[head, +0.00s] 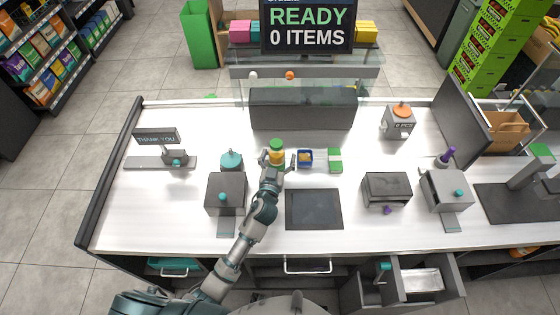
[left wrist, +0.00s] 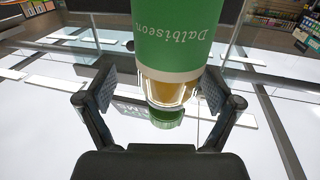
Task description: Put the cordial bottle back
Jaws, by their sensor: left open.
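The cordial bottle (head: 276,157), amber with a green cap, stands upright on the white counter left of the middle. In the left wrist view it appears upside down, with a green label (left wrist: 172,35) lettered "Dalbiseon", an amber neck and a green cap. My left gripper (head: 277,164) is open at the bottle, its fingers on either side. In the left wrist view the gripper (left wrist: 160,88) shows a gap between each finger and the neck. The bottle's base is hidden. My right gripper is not in view.
A small blue bin (head: 305,154) and a green-and-white box (head: 335,160) stand close to the right. A dark tablet (head: 314,209) lies in front. A grey box (head: 226,190) is at left. A dark raised panel (head: 302,108) stands behind. An open drawer (head: 422,281) is at front right.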

